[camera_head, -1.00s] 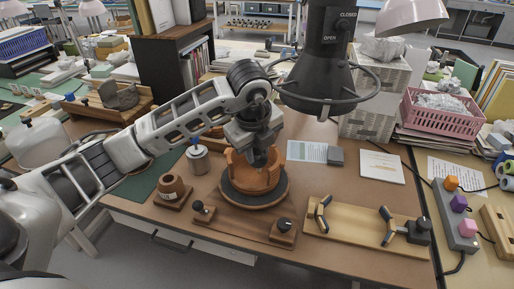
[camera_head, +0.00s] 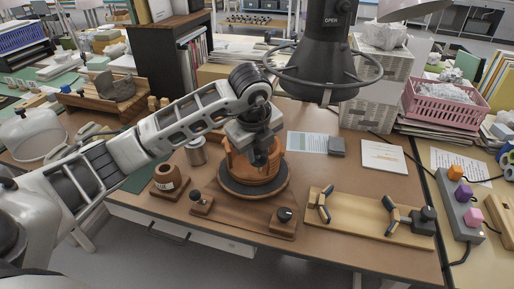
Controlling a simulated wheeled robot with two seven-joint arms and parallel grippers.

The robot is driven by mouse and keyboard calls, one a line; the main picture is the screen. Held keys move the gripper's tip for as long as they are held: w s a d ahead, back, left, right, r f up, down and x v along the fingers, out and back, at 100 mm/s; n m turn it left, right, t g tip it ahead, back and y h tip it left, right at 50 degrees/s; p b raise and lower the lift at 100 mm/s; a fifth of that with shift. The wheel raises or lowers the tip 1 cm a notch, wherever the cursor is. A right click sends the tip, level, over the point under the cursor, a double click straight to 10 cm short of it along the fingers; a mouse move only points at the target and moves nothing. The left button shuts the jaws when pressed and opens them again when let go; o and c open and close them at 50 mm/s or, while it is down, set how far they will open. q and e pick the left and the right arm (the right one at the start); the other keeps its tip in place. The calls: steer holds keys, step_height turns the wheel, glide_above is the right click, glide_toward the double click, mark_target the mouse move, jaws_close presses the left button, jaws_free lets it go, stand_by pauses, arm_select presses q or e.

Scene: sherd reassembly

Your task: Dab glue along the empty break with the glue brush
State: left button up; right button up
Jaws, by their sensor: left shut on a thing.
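The terracotta pot (camera_head: 236,165) stands on a dark round turntable (camera_head: 228,191) in the middle of the bench, its rim uneven. My left gripper (camera_head: 259,160) reaches down at the pot and is shut on what looks like a terracotta sherd of its wall; the jaws hide most of it. The metal glue pot (camera_head: 196,153) stands behind and left of the turntable. My arm passes over its top, and no brush handle shows there. The empty break cannot be made out behind the gripper. My right gripper is not in view.
A small brown pot on a block (camera_head: 167,180) stands left of the turntable. A wooden board with clamps (camera_head: 370,222) lies at the right. A dark extraction hood (camera_head: 325,70) hangs close behind my arm. Papers (camera_head: 307,142) lie behind; a pink basket (camera_head: 438,102) stands farther right.

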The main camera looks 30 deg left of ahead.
mark_target(258, 159)
arm_select(q)
steer(key=shift+b+x, duration=1)
steer(key=shift+x, duration=0.6)
steer(key=shift+s+a+r, duration=0.1)
steer(key=shift+s+r, duration=0.05)
steer(key=shift+s, duration=0.1)
steer(key=shift+s+a+r+p, duration=0.15)
steer(key=shift+s+a+p, duration=0.2)
steer(key=shift+s+a+b, duration=0.55)
steer(key=shift+a+b, duration=0.2)
steer(key=shift+a, duration=1.95)
steer(key=p+v, duration=0.5)
steer(key=v, duration=0.3)
steer(key=shift+w+r+p, duration=0.15)
steer(key=shift+p, duration=0.25)
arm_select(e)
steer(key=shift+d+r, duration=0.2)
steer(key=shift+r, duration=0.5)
